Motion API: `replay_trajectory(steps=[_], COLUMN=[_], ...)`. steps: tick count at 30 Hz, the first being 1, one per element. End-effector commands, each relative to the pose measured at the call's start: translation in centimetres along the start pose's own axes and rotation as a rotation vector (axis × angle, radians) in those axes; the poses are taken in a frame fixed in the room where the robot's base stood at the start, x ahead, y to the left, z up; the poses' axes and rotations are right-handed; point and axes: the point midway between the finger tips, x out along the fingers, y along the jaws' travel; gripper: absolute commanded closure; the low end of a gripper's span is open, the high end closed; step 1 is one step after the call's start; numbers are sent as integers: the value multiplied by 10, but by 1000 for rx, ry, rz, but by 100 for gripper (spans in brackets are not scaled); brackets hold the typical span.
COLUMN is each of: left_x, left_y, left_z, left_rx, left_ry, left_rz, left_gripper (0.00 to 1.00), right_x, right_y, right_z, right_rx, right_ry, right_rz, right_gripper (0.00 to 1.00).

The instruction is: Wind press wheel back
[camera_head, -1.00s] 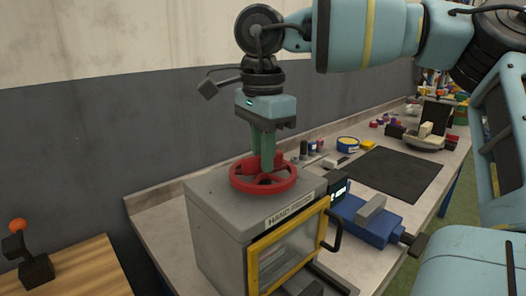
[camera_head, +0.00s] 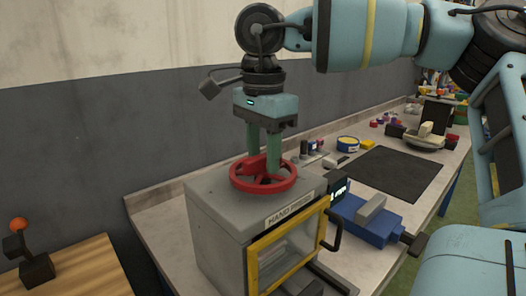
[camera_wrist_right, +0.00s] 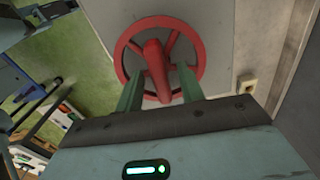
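The red press wheel (camera_head: 290,181) lies flat on top of the grey hand press (camera_head: 222,215). My right gripper (camera_head: 263,164) points down over the wheel from above. In the right wrist view, its two green fingers (camera_wrist_right: 160,76) stand apart, on either side of the wheel's raised red central bar (camera_wrist_right: 153,62). The wheel rim (camera_wrist_right: 198,45) and spokes show behind them. The fingers look open, with gaps beside the bar; any light contact is hard to tell. My left gripper is not in view.
The press has a yellow-framed window (camera_head: 252,268) and a dark handle (camera_head: 337,232). A blue vise (camera_head: 365,222) stands to its right on the workbench, before a black mat (camera_head: 398,172). A wooden table with an orange-knobbed lever (camera_head: 18,225) is at left.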

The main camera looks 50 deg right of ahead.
Motion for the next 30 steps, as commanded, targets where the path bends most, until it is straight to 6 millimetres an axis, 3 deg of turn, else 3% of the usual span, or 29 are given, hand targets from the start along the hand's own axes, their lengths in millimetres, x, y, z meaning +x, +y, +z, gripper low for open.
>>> replay_trajectory(steps=[8,21,30], left_x=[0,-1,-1], left_y=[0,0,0], left_z=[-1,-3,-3], left_rx=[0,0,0], left_ry=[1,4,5], left_rz=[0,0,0], left_gripper=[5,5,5], right_x=[-2,-64,-78], right_y=[0,0,0], right_z=[0,0,0], right_rx=[0,2,0], right_ry=[0,0,0], right_rz=[0,-1,1], right_gripper=[62,62,62])
